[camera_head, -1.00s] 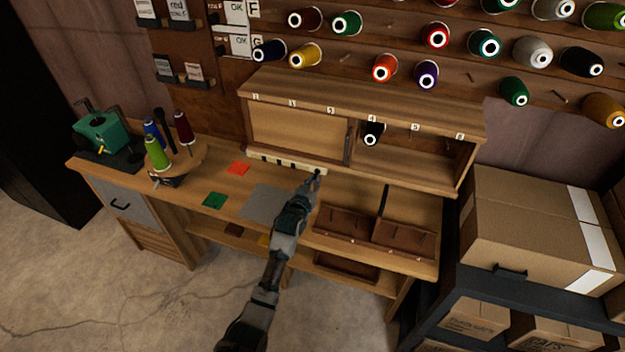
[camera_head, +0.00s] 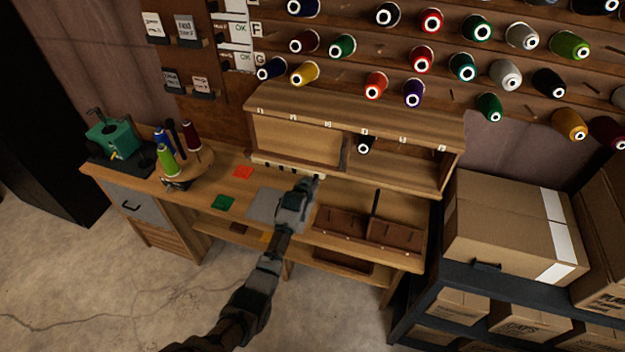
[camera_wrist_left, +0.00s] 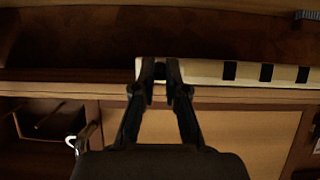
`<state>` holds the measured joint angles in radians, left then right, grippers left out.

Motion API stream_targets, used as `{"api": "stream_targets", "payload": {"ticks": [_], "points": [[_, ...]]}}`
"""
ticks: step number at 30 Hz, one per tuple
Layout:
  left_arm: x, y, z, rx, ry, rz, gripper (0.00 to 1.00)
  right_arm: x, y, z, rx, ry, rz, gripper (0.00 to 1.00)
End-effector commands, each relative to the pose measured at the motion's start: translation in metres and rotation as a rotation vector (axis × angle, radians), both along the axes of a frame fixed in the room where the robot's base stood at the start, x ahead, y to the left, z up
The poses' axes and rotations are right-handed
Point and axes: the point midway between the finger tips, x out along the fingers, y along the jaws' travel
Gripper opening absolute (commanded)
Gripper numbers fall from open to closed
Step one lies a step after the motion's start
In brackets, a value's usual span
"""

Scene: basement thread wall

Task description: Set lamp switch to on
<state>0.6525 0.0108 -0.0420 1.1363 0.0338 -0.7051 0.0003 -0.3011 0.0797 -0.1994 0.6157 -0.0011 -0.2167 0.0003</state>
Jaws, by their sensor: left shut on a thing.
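A pale switch strip (camera_head: 275,166) with several black switches lies along the back of the desk, under the front of the wooden cabinet. It also shows in the left wrist view (camera_wrist_left: 205,72), with black switches (camera_wrist_left: 266,72) spaced along it. My left gripper (camera_head: 316,179) is at the right end of the strip in the head view. In the left wrist view the gripper's fingertips (camera_wrist_left: 160,72) are shut on a black switch at that end of the strip. The fingers hide most of this switch, so its position cannot be told. No labels on the strip can be read.
The cabinet (camera_head: 300,105) overhangs close behind the gripper, with a sliding panel and a dark spool (camera_head: 366,145) inside. A spool stand (camera_head: 205,158) and green machine (camera_head: 112,138) stand left. Brown trays (camera_head: 340,222) are right of my arm. Cardboard boxes (camera_head: 510,220) sit on a shelf.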

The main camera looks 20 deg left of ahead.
Motion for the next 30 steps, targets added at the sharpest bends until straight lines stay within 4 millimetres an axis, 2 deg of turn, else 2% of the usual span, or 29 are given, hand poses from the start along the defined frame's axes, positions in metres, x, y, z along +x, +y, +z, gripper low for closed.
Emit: {"api": "stream_targets", "payload": {"ticks": [1, 13, 21, 30], "points": [[0.000, 0.000, 0.004, 0.000, 0.022, -0.001, 0.00, 0.003, 0.001, 0.009, 0.001, -0.007, 0.000, 0.40], [0.003, -0.001, 0.013, 0.006, 0.221, 0.000, 0.00, 0.008, 0.001, 0.044, 0.000, -0.010, 0.000, 0.40], [0.005, 0.000, 0.014, 0.010, 0.344, 0.000, 0.00, 0.008, 0.001, 0.052, 0.001, -0.011, 0.000, 0.40], [0.006, -0.001, 0.014, 0.013, 0.387, -0.001, 0.00, 0.008, 0.001, 0.054, 0.000, -0.011, 0.000, 0.40]]}}
